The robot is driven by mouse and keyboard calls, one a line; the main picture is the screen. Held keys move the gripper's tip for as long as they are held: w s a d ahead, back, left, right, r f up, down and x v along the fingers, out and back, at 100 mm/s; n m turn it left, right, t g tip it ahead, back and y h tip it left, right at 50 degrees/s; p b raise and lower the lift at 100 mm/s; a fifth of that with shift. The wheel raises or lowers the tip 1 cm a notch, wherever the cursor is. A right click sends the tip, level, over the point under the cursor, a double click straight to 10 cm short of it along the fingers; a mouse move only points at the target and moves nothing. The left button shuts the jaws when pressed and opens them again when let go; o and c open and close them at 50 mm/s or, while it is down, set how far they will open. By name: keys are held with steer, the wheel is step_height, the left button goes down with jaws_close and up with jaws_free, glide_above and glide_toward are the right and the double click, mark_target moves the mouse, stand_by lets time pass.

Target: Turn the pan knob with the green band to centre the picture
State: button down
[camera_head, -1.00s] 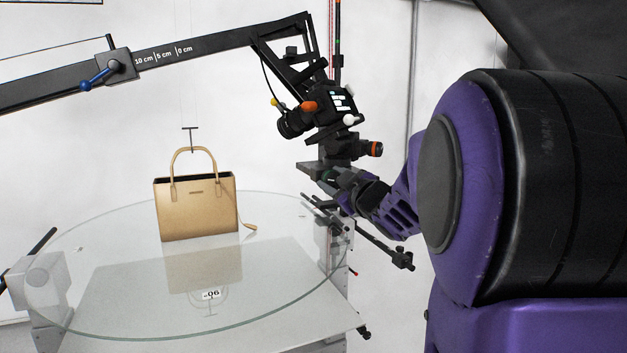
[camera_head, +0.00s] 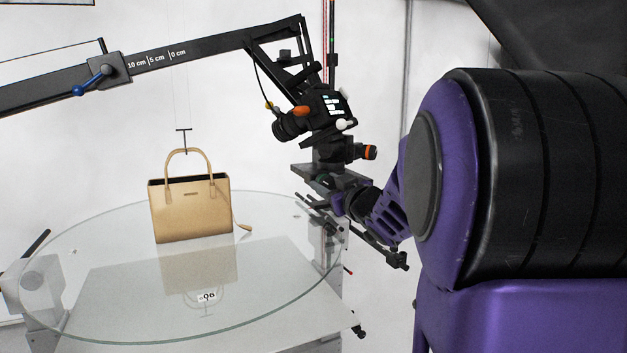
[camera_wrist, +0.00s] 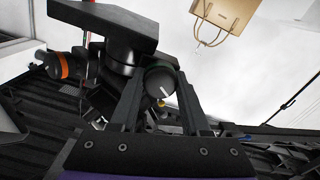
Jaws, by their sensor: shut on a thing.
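The pan knob (camera_wrist: 160,82), dark with a white mark and a green band at its rim, sits between my gripper's fingers (camera_wrist: 160,98) in the wrist view. My gripper is shut on it. In the head view my gripper (camera_head: 335,195) reaches in from the right beneath the camera mount, and the knob is mostly hidden there. The camera (camera_head: 315,113) hangs tilted from the boom, its lens towards the left. A tan handbag (camera_head: 191,210) stands upright on the glass turntable (camera_head: 90,255). The small camera screen is too small to read.
A second knob with an orange band (camera_head: 363,152) is just above my gripper; it also shows at left in the wrist view (camera_wrist: 55,65). A flat dark plate (camera_wrist: 105,20) overhangs the pan knob. The boom (camera_head: 190,55) crosses the upper left. Dark rods (camera_head: 385,252) lie below my gripper.

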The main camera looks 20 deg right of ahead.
steer(key=m, duration=0.5)
steer(key=shift+m, duration=0.3)
steer(key=shift+d+m, duration=0.1)
steer(key=shift+m, duration=2.1)
steer(key=shift+r, duration=0.1)
steer(key=shift+c, duration=1.9)
jaws_free()
